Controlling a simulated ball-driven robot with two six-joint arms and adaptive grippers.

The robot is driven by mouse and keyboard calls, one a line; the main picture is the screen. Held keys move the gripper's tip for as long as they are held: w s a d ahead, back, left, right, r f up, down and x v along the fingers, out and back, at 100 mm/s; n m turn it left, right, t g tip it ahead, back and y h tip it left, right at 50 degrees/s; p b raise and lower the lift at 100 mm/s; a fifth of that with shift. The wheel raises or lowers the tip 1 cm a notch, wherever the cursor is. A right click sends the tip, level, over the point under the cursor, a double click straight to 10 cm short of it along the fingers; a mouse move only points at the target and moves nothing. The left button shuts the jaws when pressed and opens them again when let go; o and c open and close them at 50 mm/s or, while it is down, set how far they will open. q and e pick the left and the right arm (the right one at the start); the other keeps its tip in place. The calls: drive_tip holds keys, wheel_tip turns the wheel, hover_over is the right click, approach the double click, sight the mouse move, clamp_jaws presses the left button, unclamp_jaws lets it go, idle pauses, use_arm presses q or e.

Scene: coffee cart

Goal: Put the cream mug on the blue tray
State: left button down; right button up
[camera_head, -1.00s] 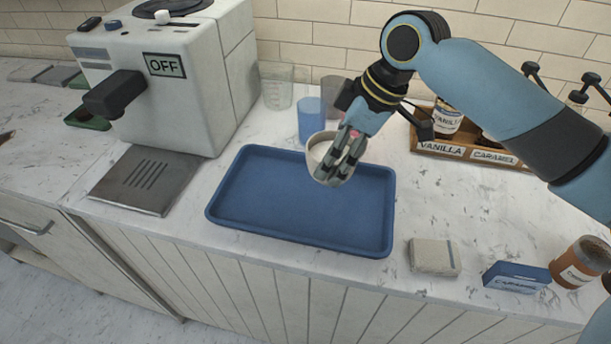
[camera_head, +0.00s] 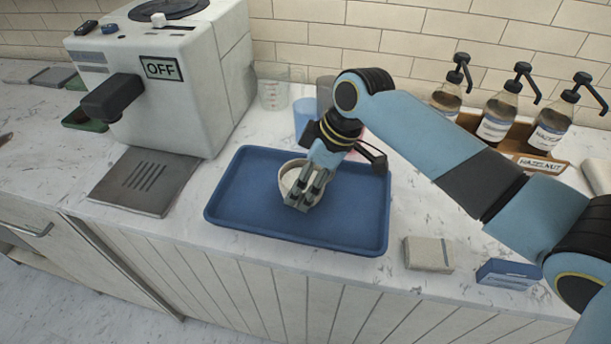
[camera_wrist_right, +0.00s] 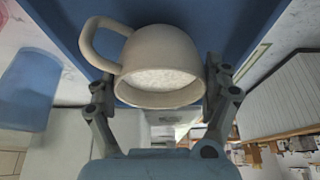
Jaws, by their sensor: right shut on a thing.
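The cream mug (camera_head: 288,174) is over the middle of the blue tray (camera_head: 236,208) in the head view, partly hidden by my right gripper. My right gripper (camera_head: 302,200) is shut on the mug. In the right wrist view the mug (camera_wrist_right: 162,62) sits between the two fingers, its handle to the left and pale, foamy-looking contents inside. The blue of the tray (camera_wrist_right: 232,22) lies behind it. I cannot tell whether the mug touches the tray. My left gripper is not in view.
An espresso machine (camera_head: 190,80) marked OFF stands left of the tray. A clear measuring cup (camera_head: 272,92) and blue cup (camera_head: 305,118) are behind it. Syrup bottles (camera_head: 497,118) stand back right. A beige block (camera_head: 428,254) and blue box (camera_head: 508,273) lie right of the tray.

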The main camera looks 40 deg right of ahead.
drive_tip(key=o, duration=1.5)
drive_tip(key=shift+c, duration=0.2)
drive_tip(key=v, duration=1.2)
drive_tip(key=shift+r, duration=0.15)
